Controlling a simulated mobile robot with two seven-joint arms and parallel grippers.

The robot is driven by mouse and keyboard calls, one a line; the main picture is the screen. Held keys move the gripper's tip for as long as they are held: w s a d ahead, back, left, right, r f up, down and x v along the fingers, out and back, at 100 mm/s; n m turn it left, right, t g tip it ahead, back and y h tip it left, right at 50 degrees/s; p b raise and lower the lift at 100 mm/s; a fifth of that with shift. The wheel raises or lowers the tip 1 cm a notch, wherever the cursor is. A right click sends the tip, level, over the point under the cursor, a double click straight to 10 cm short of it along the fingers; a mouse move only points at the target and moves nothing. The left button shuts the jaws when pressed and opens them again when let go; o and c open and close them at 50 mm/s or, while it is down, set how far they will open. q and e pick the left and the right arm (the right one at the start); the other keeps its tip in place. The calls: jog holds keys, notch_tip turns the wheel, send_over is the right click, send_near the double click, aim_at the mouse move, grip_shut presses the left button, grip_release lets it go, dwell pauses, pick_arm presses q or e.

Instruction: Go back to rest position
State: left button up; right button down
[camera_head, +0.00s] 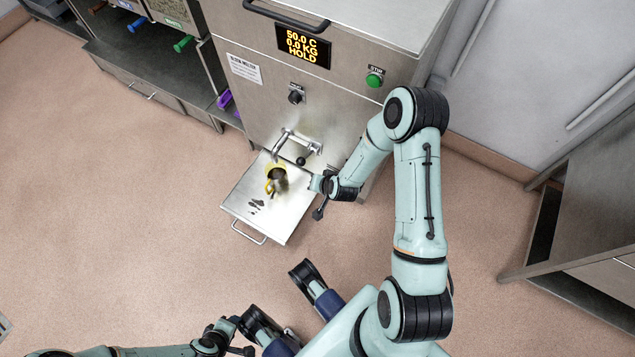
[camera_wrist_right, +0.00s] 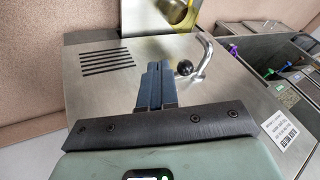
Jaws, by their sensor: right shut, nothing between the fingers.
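My right gripper (camera_head: 315,182) is beside the melter's fold-out metal shelf, near the tap. In the right wrist view its two blue fingers (camera_wrist_right: 153,82) are pressed together with nothing between them. My left arm comes in along the bottom edge in the head view. Its wrist (camera_head: 222,330) shows there, but I cannot make out its fingers.
The steel melter (camera_head: 245,75) has a lit display (camera_head: 302,44) and a green button (camera_head: 374,79). A yellow jug (camera_head: 269,187) stands on its shelf (camera_head: 290,217) below the bent tap (camera_head: 285,140). A steel table (camera_head: 590,200) stands at right.

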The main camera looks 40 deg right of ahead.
dwell(0.4)
jog(key=s+a+f+n+g+y, duration=0.2)
jog(key=s+a+f+n, duration=0.1)
jog(key=s+a, duration=0.45)
jog(key=s+a+f+n+g+y, duration=0.1)
jog(key=s+a+f+n+g, duration=0.2)
jog(key=s+a, duration=0.4)
pick_arm(q)
jog(key=s+d+r+g+p, duration=0.1)
jog(key=s+r+p, duration=0.2)
jog(key=r+p, duration=0.6)
jog(key=s+d+r+g+h+p, duration=0.1)
jog(key=s+d+r+p, duration=0.1)
jog(key=r+p, duration=0.7)
jog(key=shift+s+m+g, duration=0.3)
jog(key=shift+s+g, duration=0.1)
jog(key=shift+s, duration=0.1)
pick_arm(e)
jog(key=s+a+r+g, duration=0.1)
jog(key=s+a+r, duration=0.1)
jog(key=r, duration=0.6)
jog(key=s+a+r+n+g+y, duration=0.1)
jog(key=s+a+r, duration=0.1)
jog(key=r, duration=0.7)
jog(key=shift+s+a+r, duration=0.2)
jog(key=shift+s+a, duration=0.05)
jog(key=shift+s, duration=0.25)
